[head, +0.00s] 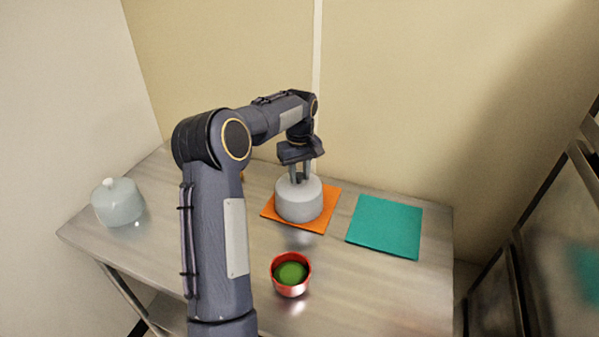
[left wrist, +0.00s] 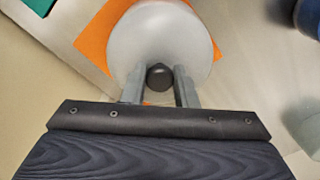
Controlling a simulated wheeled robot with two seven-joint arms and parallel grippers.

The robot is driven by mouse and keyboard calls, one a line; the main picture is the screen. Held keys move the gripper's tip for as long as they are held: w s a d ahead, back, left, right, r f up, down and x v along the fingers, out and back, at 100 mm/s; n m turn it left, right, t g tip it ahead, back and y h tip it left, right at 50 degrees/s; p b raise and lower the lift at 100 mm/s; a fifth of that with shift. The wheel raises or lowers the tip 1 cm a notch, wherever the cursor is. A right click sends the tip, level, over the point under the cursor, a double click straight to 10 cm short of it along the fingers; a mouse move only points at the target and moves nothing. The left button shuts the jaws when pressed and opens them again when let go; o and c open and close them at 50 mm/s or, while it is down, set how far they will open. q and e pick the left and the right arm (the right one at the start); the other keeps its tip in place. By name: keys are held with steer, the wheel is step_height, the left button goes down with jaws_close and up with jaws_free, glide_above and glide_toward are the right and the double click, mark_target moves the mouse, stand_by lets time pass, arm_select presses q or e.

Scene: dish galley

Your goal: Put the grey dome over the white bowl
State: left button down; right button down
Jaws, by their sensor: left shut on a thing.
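The grey dome (head: 299,203) stands upright over the orange mat (head: 328,193); it also shows in the left wrist view (left wrist: 168,35) with its dark knob (left wrist: 160,76). My left gripper (head: 300,178) is above the dome, pointing down. In the left wrist view its fingers (left wrist: 158,88) are shut on the dome's knob. The white bowl is not visible; I cannot tell whether it is under the dome. I also cannot tell whether the dome's rim touches the mat. My right gripper is not in view.
A pale blue-grey lidded dome (head: 118,203) stands at the table's left end. A red bowl with green contents (head: 290,276) is at the front. A teal mat (head: 386,226) lies flat and empty at right. A small orange thing is mostly hidden behind my left arm.

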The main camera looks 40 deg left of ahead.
arm_select(q)
steer(key=shift+f, duration=0.15)
steer(key=c, duration=1.1)
jaws_free()
